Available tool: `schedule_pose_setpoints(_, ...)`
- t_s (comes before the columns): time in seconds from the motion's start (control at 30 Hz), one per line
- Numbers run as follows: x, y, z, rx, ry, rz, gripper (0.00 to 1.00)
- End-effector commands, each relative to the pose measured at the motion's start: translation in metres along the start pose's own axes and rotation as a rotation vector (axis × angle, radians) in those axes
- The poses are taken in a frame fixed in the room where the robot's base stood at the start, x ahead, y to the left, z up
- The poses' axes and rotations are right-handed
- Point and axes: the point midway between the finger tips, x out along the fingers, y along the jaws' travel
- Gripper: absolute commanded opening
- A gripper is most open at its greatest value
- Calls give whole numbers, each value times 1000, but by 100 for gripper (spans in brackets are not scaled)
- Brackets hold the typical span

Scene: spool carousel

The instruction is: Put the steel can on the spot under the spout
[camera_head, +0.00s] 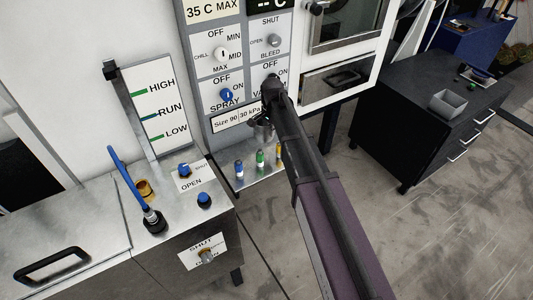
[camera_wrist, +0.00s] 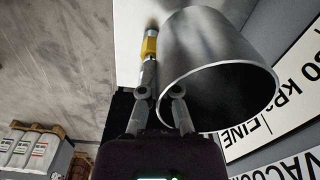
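The steel can (camera_wrist: 215,45) is large in the wrist view, its dark open mouth turned toward my wrist. My gripper (camera_wrist: 163,75) is at the can's left wall, with one finger outside and the other at the mouth. It looks shut on that wall, though the inner fingertip is hidden. In the head view my gripper (camera_head: 266,116) is in front of the panel, above a small steel shelf (camera_head: 231,181). My arm hides most of that area. I cannot clearly make out the spout or the spot, nor whether the can touches the shelf.
Blue, green and yellow-topped fittings (camera_head: 260,158) stand on the shelf. The control panel (camera_head: 236,60) with knobs is close behind my gripper. A steel bench (camera_head: 75,235) with a blue-handled tool is at left. A black cabinet (camera_head: 405,135) bears a grey bin (camera_head: 447,104) at right.

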Motion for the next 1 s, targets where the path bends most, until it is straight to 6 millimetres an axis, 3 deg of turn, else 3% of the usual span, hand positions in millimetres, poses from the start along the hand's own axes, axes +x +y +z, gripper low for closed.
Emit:
schedule_pose_setpoints(0.7,57,4,-4,5,0,0,0)
schedule_pose_setpoints(1.0,63,4,-4,6,0,0,0)
